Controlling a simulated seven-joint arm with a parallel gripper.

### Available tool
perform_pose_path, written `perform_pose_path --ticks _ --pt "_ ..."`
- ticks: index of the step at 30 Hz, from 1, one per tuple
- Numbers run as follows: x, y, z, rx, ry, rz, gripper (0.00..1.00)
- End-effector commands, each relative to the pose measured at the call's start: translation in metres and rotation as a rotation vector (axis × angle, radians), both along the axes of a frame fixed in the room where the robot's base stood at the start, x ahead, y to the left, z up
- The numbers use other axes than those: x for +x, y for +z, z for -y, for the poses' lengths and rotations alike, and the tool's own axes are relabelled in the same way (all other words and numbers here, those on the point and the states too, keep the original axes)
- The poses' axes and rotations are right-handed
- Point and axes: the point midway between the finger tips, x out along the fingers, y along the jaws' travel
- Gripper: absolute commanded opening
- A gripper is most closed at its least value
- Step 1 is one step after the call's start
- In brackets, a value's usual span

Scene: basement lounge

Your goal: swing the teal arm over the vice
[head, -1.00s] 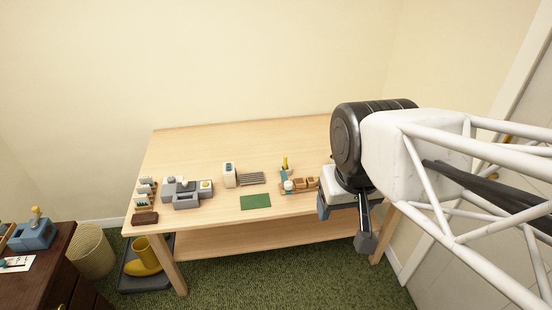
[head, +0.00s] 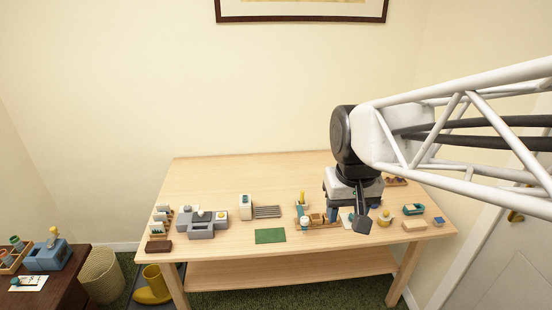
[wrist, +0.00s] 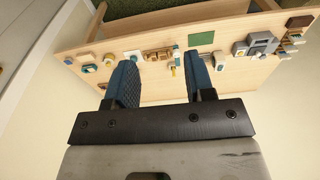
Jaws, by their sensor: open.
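A small wooden vice (head: 318,219) with block-like jaws sits near the front of the table, right of the green mat. A teal arm (head: 301,211) lies at its left end, with a yellow knob at the back and a white round piece at the front. My gripper (head: 347,214) hangs just right of the vice, open and empty. In the wrist view the vice (wrist: 158,54) shows beyond and between the spread blue fingers of my gripper (wrist: 161,66), with the teal arm (wrist: 174,60) nearer the right finger. The fingers touch neither, as far as I can tell.
The green mat (head: 270,236), a slotted grey piece (head: 267,212) and a cream box (head: 245,207) lie to the left. A grey machine (head: 203,222) stands farther left. A wooden block (head: 414,226) and teal container (head: 413,209) are to the right. The table's back is largely clear.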

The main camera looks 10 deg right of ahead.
Motion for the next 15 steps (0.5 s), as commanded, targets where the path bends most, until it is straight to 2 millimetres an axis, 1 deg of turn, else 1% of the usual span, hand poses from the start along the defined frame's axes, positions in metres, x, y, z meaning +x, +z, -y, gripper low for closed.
perform_pose_path --ticks 1,3,8,15 --pt "0.011 -0.002 0.000 0.000 0.001 -0.016 0.49" --pt "0.025 -0.003 -0.001 0.000 0.001 -0.033 0.49" --pt "0.056 -0.008 -0.001 0.002 0.003 -0.073 0.49" --pt "0.104 -0.022 -0.003 0.003 0.004 -0.134 0.49"
